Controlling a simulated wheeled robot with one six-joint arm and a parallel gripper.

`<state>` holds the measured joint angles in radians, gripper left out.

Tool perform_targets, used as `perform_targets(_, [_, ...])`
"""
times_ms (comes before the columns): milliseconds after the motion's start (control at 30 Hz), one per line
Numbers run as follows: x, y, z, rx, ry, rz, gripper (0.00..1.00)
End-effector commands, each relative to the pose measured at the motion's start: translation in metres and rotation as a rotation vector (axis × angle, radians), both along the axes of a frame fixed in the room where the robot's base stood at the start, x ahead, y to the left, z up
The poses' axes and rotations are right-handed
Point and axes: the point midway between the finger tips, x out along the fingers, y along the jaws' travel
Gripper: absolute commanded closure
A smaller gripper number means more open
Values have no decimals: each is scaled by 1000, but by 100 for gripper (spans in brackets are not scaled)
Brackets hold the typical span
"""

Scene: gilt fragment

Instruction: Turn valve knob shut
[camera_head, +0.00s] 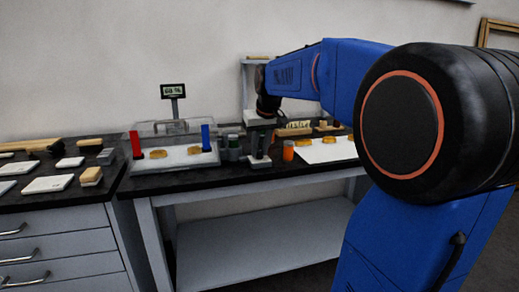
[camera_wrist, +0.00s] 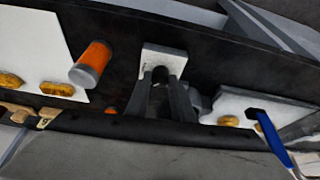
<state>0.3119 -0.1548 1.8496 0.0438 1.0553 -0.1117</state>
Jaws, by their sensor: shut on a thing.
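The valve has a white square base (camera_wrist: 152,52) and a dark round knob (camera_wrist: 160,73), seen in the wrist view between my fingertips. My gripper (camera_wrist: 161,82) is shut on the knob, with one dark finger on each side. The fingers hide much of the knob, and I cannot tell how far it is turned. In the head view my gripper (camera_head: 258,155) shows as dark prongs over the pale valve base (camera_head: 261,164), near the bench's front edge.
An orange jar (camera_head: 288,150) stands just right of the valve. Dark jars (camera_head: 233,148) and a clear case with red and blue uprights (camera_head: 206,138) stand left. A white sheet (camera_head: 328,150) with golden pieces lies right. Bench space around the valve is tight.

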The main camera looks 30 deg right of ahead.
Motion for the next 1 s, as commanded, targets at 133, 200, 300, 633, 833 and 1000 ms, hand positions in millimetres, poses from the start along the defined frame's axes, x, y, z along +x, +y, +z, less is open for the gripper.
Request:
perform_targets(133, [0,-2,0,1,0,135,100])
perform_targets(200, [-1,-3,0,2,0,201,100])
perform_targets(300, [0,-4,0,1,0,295,100])
perform_targets(633, [0,-5,0,1,0,559,100])
perform_targets(833, [1,-6,0,1,0,662,100])
perform_targets(1000, [1,-6,0,0,1,711,100])
